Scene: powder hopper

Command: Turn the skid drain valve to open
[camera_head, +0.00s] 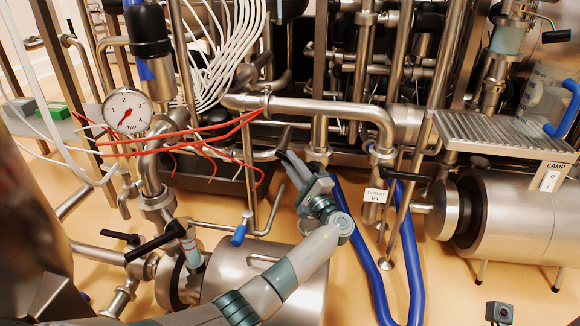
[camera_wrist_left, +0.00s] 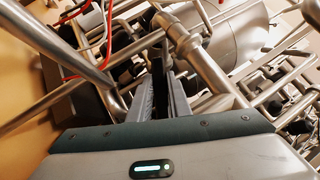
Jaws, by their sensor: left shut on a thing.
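My left gripper (camera_head: 290,162) reaches up from below to the pipework in the middle of the head view. Its fingers, side by side in the wrist view (camera_wrist_left: 168,98), are shut on a dark, thin lever (camera_wrist_left: 158,72). In the head view the lever (camera_head: 284,138) shows only as a short dark piece at the fingertips, under the thick horizontal steel pipe (camera_head: 325,106). No label on it can be read, so I cannot confirm it is the drain valve, nor tell how far it is turned. My right gripper is not in view.
A black lever (camera_head: 406,177) sits by a tag reading V1 (camera_head: 375,196), right of my gripper. Blue hoses (camera_head: 358,235) run down to the floor. Red tubes (camera_head: 205,137) and a pressure gauge (camera_head: 127,111) are at left. A ribbed metal step (camera_head: 500,133) is at right.

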